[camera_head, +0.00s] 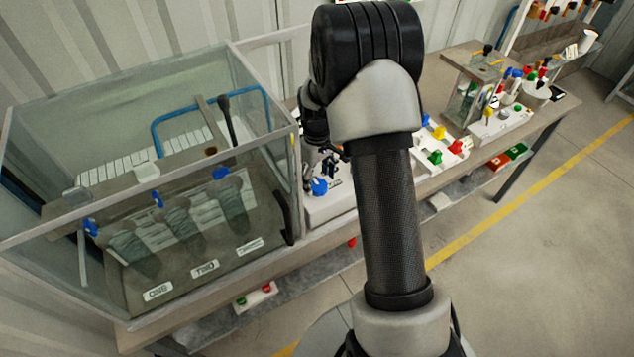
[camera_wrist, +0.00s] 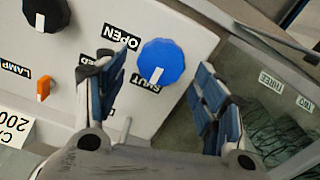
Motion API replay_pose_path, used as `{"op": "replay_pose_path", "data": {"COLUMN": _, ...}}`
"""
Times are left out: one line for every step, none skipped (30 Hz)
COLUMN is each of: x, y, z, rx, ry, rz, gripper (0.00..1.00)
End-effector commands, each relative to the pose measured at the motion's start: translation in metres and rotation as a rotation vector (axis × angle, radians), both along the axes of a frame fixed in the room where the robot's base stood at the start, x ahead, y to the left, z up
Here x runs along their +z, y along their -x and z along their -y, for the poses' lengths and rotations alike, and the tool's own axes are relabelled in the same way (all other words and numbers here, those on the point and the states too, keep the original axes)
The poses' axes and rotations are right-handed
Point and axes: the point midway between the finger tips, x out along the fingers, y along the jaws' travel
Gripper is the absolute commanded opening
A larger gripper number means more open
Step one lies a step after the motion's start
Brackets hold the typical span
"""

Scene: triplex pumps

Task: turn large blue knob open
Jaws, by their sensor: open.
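The large blue knob (camera_wrist: 160,60) is on a pale panel in the wrist view. A white mark on its edge points towards the SHUT label (camera_wrist: 146,84); the OPEN label (camera_wrist: 127,38) is to its upper left. My gripper (camera_wrist: 155,68) is open, with one finger left of the knob and one right of it. I see gaps on both sides, and cannot tell how far the fingertips are from the panel. In the head view the blue knob (camera_head: 320,187) is on a white box left of my forearm, with my gripper partly hidden above it.
A clear tank (camera_head: 150,180) with blue clamps stands left of the knob box. In the wrist view a black knob (camera_wrist: 46,14) and a small orange switch (camera_wrist: 44,88) are left on the panel. Other panels with coloured knobs (camera_head: 448,150) stand right along the bench.

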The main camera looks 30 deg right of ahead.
Motion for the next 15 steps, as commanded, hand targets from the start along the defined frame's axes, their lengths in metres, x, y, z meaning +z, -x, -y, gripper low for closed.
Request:
{"op": "replay_pose_path", "data": {"x": -0.007, "y": 0.0, "z": 0.0, "rx": 0.0, "ry": 0.0, "rz": -0.002, "gripper": 0.64}}
{"op": "replay_pose_path", "data": {"x": -0.01, "y": 0.0, "z": 0.0, "rx": 0.0, "ry": -0.001, "rz": -0.001, "gripper": 0.64}}
{"op": "replay_pose_path", "data": {"x": -0.012, "y": 0.0, "z": 0.0, "rx": 0.0, "ry": 0.0, "rz": 0.0, "gripper": 0.64}}
{"op": "replay_pose_path", "data": {"x": -0.014, "y": 0.0, "z": 0.0, "rx": 0.0, "ry": 0.0, "rz": 0.0, "gripper": 0.64}}
{"op": "replay_pose_path", "data": {"x": -0.015, "y": 0.0, "z": 0.0, "rx": 0.0, "ry": 0.0, "rz": 0.0, "gripper": 0.64}}
{"op": "replay_pose_path", "data": {"x": -0.017, "y": 0.0, "z": 0.0, "rx": 0.0, "ry": 0.0, "rz": 0.0, "gripper": 0.64}}
{"op": "replay_pose_path", "data": {"x": -0.017, "y": 0.0, "z": 0.0, "rx": 0.0, "ry": 0.0, "rz": 0.0, "gripper": 0.64}}
{"op": "replay_pose_path", "data": {"x": -0.018, "y": 0.0, "z": 0.0, "rx": 0.0, "ry": 0.0, "rz": 0.0, "gripper": 0.64}}
{"op": "replay_pose_path", "data": {"x": -0.018, "y": 0.0, "z": 0.0, "rx": 0.0, "ry": 0.0, "rz": 0.0, "gripper": 0.64}}
{"op": "replay_pose_path", "data": {"x": -0.018, "y": 0.0, "z": 0.0, "rx": 0.0, "ry": 0.0, "rz": 0.0, "gripper": 0.64}}
{"op": "replay_pose_path", "data": {"x": -0.018, "y": 0.0, "z": 0.0, "rx": 0.0, "ry": 0.0, "rz": 0.0, "gripper": 0.64}}
{"op": "replay_pose_path", "data": {"x": -0.018, "y": 0.0, "z": 0.0, "rx": 0.0, "ry": 0.0, "rz": 0.0, "gripper": 0.64}}
{"op": "replay_pose_path", "data": {"x": -0.017, "y": 0.0, "z": 0.0, "rx": 0.0, "ry": 0.0, "rz": 0.0, "gripper": 0.64}}
{"op": "replay_pose_path", "data": {"x": -0.017, "y": 0.0, "z": 0.0, "rx": 0.0, "ry": 0.0, "rz": 0.0, "gripper": 0.64}}
{"op": "replay_pose_path", "data": {"x": -0.017, "y": 0.0, "z": 0.0, "rx": 0.0, "ry": 0.0, "rz": 0.0, "gripper": 0.62}}
